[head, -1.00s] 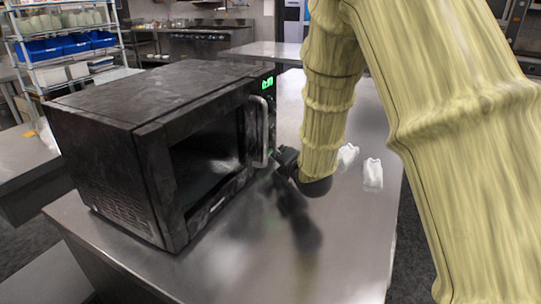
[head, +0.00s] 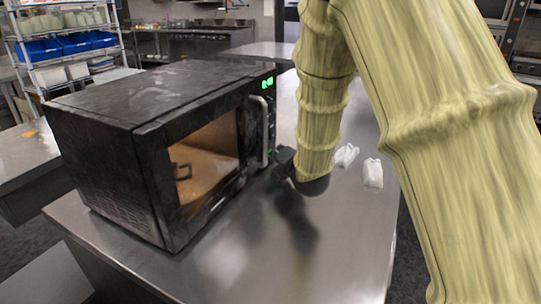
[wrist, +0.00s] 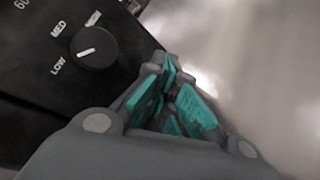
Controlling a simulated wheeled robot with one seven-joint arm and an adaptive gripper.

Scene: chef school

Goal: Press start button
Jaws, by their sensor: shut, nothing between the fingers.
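The dark microwave (head: 110,120) stands on the steel table with its door shut. The start button is not seen. In the head view my gripper (head: 281,160) is dark and partly hidden by my arm.
Two small white items (head: 372,173) lie on the steel table (head: 345,235) to the right of my gripper. The table front is clear. A rack with blue bins (head: 75,44) stands at the back left. The door handle (head: 262,130) juts out near my gripper.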

